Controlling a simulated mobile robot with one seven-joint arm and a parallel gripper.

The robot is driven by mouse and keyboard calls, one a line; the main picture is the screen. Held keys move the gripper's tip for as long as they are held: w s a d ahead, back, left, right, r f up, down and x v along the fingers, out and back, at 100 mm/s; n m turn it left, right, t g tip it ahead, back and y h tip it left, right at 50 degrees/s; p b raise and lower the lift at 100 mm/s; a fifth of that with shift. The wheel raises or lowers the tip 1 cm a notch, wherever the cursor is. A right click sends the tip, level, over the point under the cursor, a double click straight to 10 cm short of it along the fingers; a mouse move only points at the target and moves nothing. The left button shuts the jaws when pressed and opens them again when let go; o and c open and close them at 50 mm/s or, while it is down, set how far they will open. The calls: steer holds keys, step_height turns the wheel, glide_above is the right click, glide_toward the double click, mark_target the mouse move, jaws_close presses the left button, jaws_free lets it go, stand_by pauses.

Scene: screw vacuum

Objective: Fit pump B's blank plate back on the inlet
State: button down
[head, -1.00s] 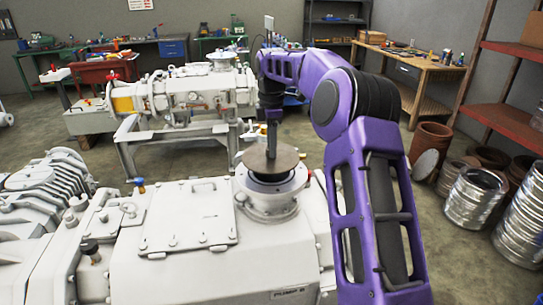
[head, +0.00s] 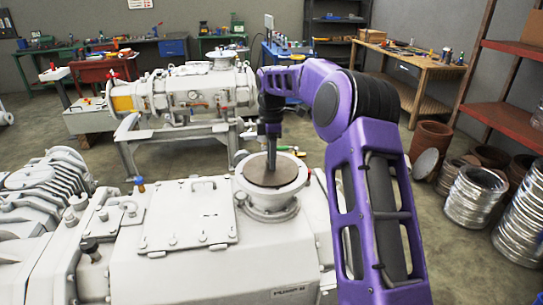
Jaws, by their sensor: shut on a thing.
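The blank plate (head: 262,177) is a flat round brown-grey disc. It lies over the inlet flange (head: 272,207) on top of the white pump (head: 215,265), with the light flange rim showing around it. The fingertips and the exact grip are too small to make out. I cannot tell whether the plate is fully seated.
A lid with a handle (head: 190,215) lies on the pump left of the inlet. Another pump (head: 195,88) stands on a frame behind. Metal ducts (head: 472,198) and red shelves (head: 500,120) are at the right. Open floor lies between the pumps and workbenches.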

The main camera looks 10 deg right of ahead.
steer(key=c, duration=0.6)
jaws_free()
steer(key=shift+r, duration=0.1)
step_height(320, 180, up, 13)
